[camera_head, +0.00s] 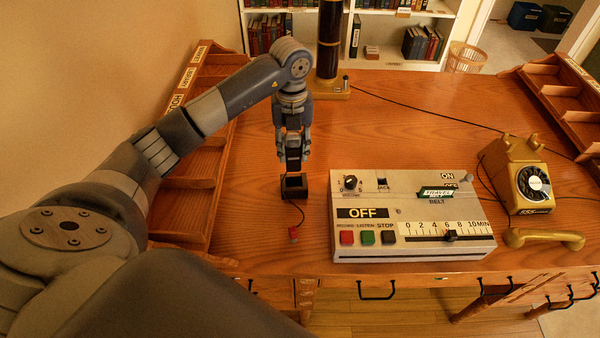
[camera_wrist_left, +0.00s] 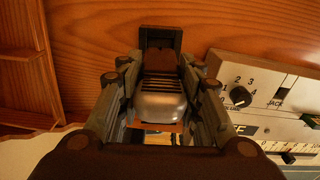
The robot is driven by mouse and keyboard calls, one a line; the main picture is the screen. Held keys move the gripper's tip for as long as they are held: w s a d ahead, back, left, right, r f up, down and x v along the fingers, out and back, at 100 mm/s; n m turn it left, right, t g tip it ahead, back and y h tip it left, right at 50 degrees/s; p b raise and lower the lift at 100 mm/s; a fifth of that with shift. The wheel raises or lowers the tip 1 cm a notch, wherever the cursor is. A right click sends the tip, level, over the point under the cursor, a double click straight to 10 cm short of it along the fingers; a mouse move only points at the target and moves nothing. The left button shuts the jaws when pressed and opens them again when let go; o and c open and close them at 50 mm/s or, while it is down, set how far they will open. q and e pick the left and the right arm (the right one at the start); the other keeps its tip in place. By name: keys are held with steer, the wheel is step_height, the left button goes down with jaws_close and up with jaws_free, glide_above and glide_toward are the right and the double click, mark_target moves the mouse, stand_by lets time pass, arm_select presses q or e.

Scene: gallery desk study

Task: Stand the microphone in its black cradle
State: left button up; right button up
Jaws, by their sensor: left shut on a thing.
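My left gripper (camera_head: 292,140) points down over the desk, shut on the microphone (camera_head: 293,158). The microphone looks dark and upright in the head view; in the left wrist view its silver body (camera_wrist_left: 161,104) lies between the two fingers. The small black cradle (camera_head: 294,187) stands on the desk directly below, and its black edge also shows in the left wrist view (camera_wrist_left: 160,33). The microphone's lower end is at or just above the cradle opening; I cannot tell whether it is inside. My right gripper is not in view.
A cord runs from the cradle to a red plug (camera_head: 293,234) near the desk's front. A grey recorder (camera_head: 412,216) stands close to the right, with a gold telephone (camera_head: 523,177) beyond. A wooden pigeonhole rack (camera_head: 196,185) lines the left side.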

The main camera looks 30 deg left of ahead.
mark_target(294, 169)
arm_select(q)
step_height(294, 169, down, 4)
steer(key=shift+d+p, duration=0.15)
steer(key=shift+p, duration=0.15)
steer(key=shift+f, duration=0.25)
step_height(294, 169, down, 3)
steer(key=shift+s+f+p, duration=0.1)
steer(key=shift+p, duration=0.3)
steer(key=shift+f, duration=0.3)
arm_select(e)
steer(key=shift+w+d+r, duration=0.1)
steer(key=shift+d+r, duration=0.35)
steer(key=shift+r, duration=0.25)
arm_select(q)
steer(key=o, duration=1.2)
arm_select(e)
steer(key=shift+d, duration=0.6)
